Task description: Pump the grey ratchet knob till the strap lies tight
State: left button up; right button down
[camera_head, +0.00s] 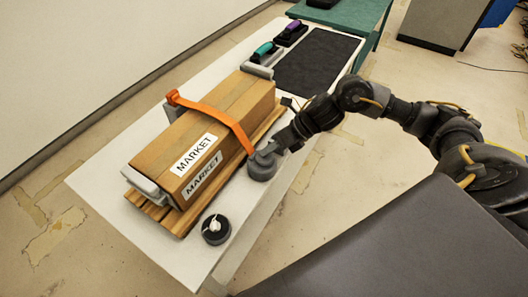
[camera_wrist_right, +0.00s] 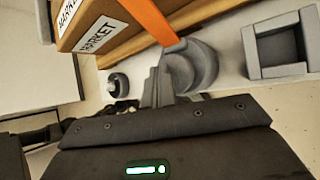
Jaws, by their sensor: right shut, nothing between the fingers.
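A long brown carton (camera_head: 215,130) with white MARKET labels lies on wooden slats (camera_head: 150,208). An orange strap (camera_head: 222,116) crosses its top and runs down the near side to the grey ratchet knob (camera_head: 262,166). The knob also shows in the right wrist view (camera_wrist_right: 200,65), with the strap (camera_wrist_right: 150,20) coming down to it. My right gripper (camera_head: 270,150) is shut and empty, at the knob. In the wrist view its fingertips (camera_wrist_right: 158,82) are right beside the knob; whether they touch is unclear. My left gripper is out of view.
Grey blocks stand at the carton's ends (camera_head: 140,180) (camera_head: 257,71). A small dark round item with a white top (camera_head: 215,229) sits on the white table (camera_head: 110,185). Teal-handled (camera_head: 263,52) and purple-handled (camera_head: 291,30) tools lie beside a black mat (camera_head: 318,62).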

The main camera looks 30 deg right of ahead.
aim_at(268, 155)
jog(key=shift+r+p, duration=0.8)
jog(key=shift+r, duration=0.45)
jog(key=shift+r, duration=0.1)
notch_tip(268, 155, up, 5)
jog(key=p, duration=0.3)
dwell(2.3)
